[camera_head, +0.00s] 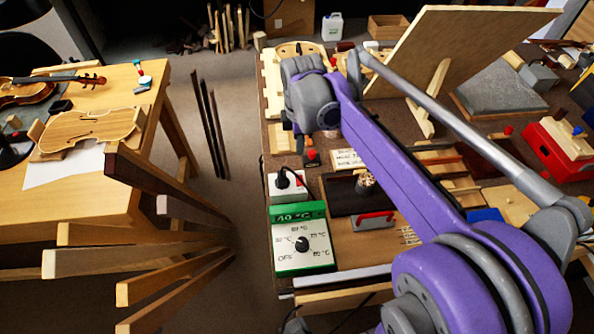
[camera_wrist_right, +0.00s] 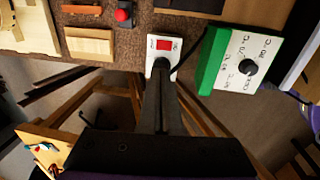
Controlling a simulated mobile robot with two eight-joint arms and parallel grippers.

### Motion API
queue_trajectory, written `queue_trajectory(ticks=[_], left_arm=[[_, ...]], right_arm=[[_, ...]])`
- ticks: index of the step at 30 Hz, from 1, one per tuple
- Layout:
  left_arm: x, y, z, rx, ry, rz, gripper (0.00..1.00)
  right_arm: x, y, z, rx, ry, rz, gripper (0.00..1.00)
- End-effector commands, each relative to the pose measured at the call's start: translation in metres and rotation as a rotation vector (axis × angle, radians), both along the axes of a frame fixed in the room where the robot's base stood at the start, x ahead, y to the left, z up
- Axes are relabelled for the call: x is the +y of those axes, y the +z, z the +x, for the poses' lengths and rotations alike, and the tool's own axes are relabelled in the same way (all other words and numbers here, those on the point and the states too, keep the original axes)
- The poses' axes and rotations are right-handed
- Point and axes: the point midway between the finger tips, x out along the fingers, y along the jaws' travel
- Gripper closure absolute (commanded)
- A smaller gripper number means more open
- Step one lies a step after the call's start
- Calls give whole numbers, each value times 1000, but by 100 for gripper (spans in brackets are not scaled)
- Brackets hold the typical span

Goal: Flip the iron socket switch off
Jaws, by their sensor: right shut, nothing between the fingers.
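The white iron socket (camera_wrist_right: 151,44) shows at the top centre of the right wrist view, with a red switch (camera_wrist_right: 164,45) on its face. In the head view the socket (camera_head: 273,186) sits at the left edge of the right-hand bench, with a black plug (camera_head: 287,178) and cable. My right gripper (camera_wrist_right: 161,72) is shut and empty, its dark fingers pointing at the socket's near part and covering some of it. I cannot tell whether the tips touch it. In the head view my right wrist is above and behind the socket; its fingertips are not clear. My left gripper is not in view.
A white control box (camera_head: 303,249) with a black dial and green display stands beside the socket. A wooden-handled brush or pot (camera_head: 367,183) and a red-handled tool (camera_head: 375,219) lie to its right. A floor gap separates the violin table (camera_head: 128,89).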

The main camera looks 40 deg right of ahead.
Motion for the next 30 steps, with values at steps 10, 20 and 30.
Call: queue_trajectory(ticks=[10, 20, 30], left_arm=[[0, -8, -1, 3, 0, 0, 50], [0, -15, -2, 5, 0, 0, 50], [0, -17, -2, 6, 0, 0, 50]], right_arm=[[-3, -57, 6, 0, 0, 0, 100], [-7, -119, 13, 0, -1, 0, 100], [-8, -137, 15, 0, -1, 0, 100]])
